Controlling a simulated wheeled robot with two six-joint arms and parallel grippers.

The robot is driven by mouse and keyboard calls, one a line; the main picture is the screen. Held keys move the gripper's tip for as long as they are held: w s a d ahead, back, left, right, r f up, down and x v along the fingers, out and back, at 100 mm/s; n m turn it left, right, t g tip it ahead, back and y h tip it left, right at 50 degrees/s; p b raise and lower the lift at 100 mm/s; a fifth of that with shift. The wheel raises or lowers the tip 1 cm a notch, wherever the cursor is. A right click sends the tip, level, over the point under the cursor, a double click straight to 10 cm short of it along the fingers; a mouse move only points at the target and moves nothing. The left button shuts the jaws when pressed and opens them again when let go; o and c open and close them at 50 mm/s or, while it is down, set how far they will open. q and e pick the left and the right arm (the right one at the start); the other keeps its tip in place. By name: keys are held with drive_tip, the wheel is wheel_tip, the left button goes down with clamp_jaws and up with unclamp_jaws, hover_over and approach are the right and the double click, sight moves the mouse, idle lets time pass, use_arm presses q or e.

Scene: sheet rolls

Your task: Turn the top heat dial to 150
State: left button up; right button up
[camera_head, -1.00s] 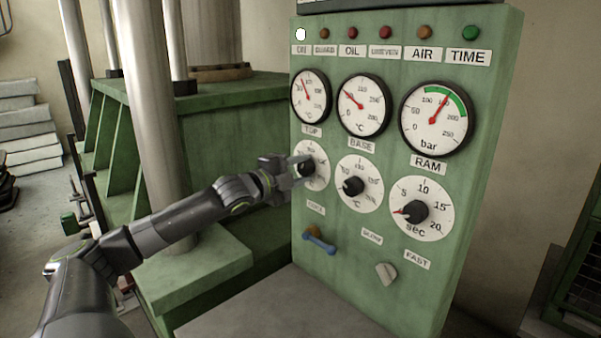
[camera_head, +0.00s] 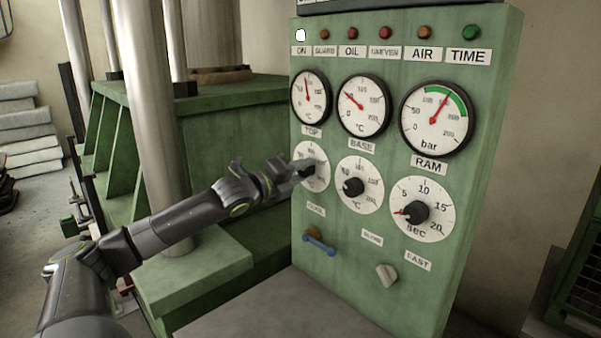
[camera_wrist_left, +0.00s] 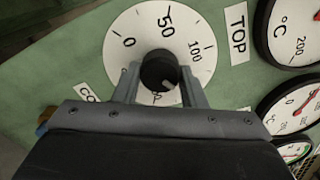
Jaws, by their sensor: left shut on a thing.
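The top heat dial (camera_head: 321,180) is a white disc under the TOP label, left of the base dial (camera_head: 372,192). My left gripper (camera_head: 303,170) reaches it from the left and is shut on its knob, hiding most of it. In the left wrist view the black knob (camera_wrist_left: 158,66) sits between my two fingers. The dial face (camera_wrist_left: 116,60) shows 0, 50 and 100; my gripper covers its lower part. A pale mark shows on the knob's lower right side; the exact reading cannot be told. My right gripper is not in view.
The green panel (camera_head: 350,285) also carries a seconds dial (camera_head: 432,195), a blue-handled lever (camera_head: 318,242) and a pale switch (camera_head: 386,273). The top gauge (camera_head: 313,108) is above the dial. A steel column (camera_head: 150,100) stands behind my left arm.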

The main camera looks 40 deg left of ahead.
use_arm(q)
drive_tip(key=shift+f, duration=0.1)
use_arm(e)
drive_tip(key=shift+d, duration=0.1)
use_arm(q)
drive_tip(key=o, duration=1)
drive_tip(key=shift+s, duration=0.1)
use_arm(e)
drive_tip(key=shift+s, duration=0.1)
